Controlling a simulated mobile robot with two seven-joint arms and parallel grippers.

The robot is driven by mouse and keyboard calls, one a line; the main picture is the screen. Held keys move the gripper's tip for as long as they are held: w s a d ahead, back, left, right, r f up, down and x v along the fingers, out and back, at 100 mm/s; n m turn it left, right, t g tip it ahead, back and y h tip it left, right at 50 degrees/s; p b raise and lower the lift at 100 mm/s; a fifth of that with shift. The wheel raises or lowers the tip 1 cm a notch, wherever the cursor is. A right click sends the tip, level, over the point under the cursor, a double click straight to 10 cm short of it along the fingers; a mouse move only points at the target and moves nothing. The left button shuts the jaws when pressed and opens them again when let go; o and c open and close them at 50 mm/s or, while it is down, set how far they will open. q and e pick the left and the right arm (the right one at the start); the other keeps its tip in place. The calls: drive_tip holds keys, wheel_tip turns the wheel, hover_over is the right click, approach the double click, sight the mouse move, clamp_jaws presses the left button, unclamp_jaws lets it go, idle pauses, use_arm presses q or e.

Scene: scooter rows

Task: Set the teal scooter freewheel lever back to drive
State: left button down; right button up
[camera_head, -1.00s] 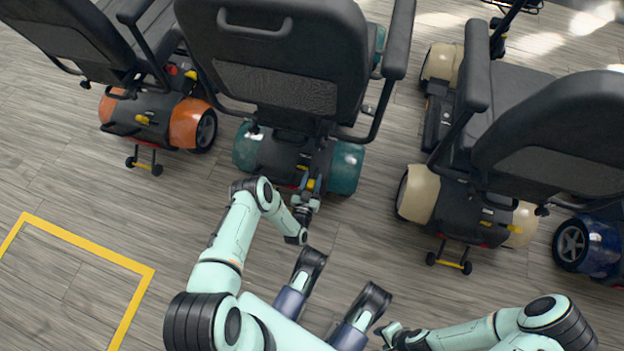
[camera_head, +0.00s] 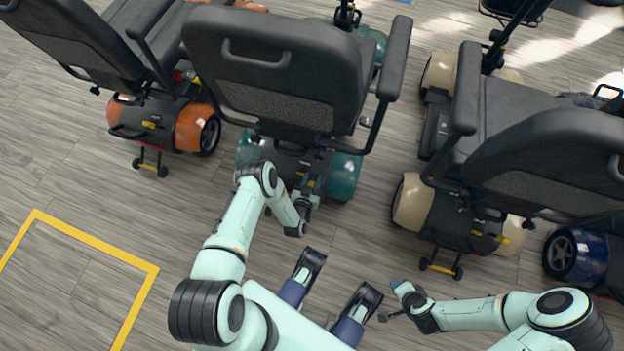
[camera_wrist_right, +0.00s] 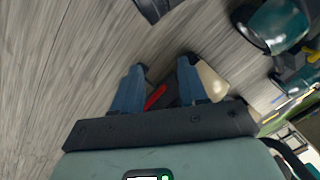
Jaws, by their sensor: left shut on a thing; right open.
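The teal scooter (camera_head: 345,176) stands at the upper middle of the head view, its rear towards me, under a black seat. A small yellow lever (camera_head: 309,183) shows at its rear. My left gripper (camera_head: 303,199) is at this lever and is shut on it; the jaws and the grip itself are mostly hidden. The exact angle of the lever cannot be told. My right gripper (camera_head: 394,300) is open and empty, low over the floor to the right. Its two blue fingers (camera_wrist_right: 160,85) stand apart in the right wrist view.
An orange scooter (camera_head: 195,128) stands to the left, a beige scooter (camera_head: 411,203) to the right, and a blue one (camera_head: 575,256) at the right edge. Clear floor lies between the teal and beige scooters. A yellow floor line (camera_head: 95,243) is at the lower left.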

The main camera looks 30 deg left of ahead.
sight(315, 178)
use_arm(q)
drive_tip(key=shift+w+a+r+g+h+p, duration=0.2)
drive_tip(key=shift+w+r+g+h+p, duration=0.2)
drive_tip(key=shift+w+r+g+p, duration=0.4)
drive_tip(key=shift+w+a+g, duration=0.15)
drive_tip(key=shift+w+g, duration=0.25)
drive_tip(key=shift+g, duration=0.3)
drive_tip(key=shift+w+a+g, duration=0.1)
drive_tip(key=shift+w+g, duration=0.3)
drive_tip(key=shift+g, duration=0.3)
use_arm(e)
drive_tip(key=shift+g+y, duration=0.3)
drive_tip(key=shift+g, duration=0.3)
drive_tip(key=shift+s+a+r, duration=0.3)
drive_tip(key=shift+s+r, duration=0.05)
drive_tip(key=shift+s, duration=0.2)
drive_tip(key=shift+s+a+r, duration=0.25)
drive_tip(key=shift+s+r, duration=0.1)
drive_tip(key=shift+s, duration=0.25)
drive_tip(key=shift+s+a+r, duration=0.3)
drive_tip(key=shift+s+r, duration=0.05)
drive_tip(key=shift+s, duration=0.2)
use_arm(q)
drive_tip(key=shift+h, duration=0.3)
drive_tip(key=c, duration=0.7)
unclamp_jaws()
drive_tip(key=shift+r, duration=0.1)
use_arm(e)
drive_tip(key=shift+r, duration=0.1)
